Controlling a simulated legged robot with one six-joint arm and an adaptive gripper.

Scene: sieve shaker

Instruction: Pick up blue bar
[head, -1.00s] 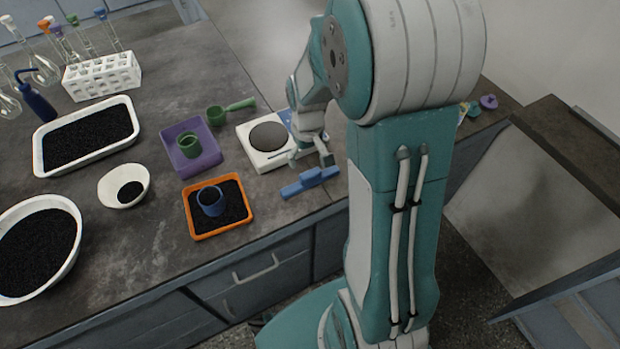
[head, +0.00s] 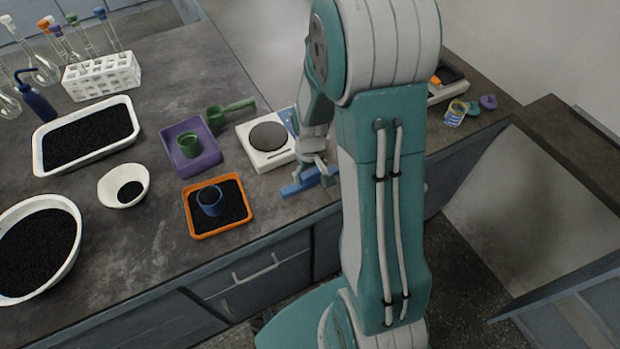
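The blue bar (head: 297,187) lies on the dark countertop near its front edge, to the right of the orange tray. My gripper (head: 308,178) is right at the bar, pointing down, with its fingers over or around the bar's middle. The fingers and my arm hide part of the bar, mainly its right side. The fingers are small in this view, and I cannot tell whether they are open or closed on the bar.
A white scale (head: 262,157) with a dark round plate stands just behind the bar. The orange tray (head: 220,234) holds dark grains and a blue cup (head: 211,206). A purple tray (head: 207,161) holds a green cup (head: 189,145). A green scoop (head: 232,110) lies behind it.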

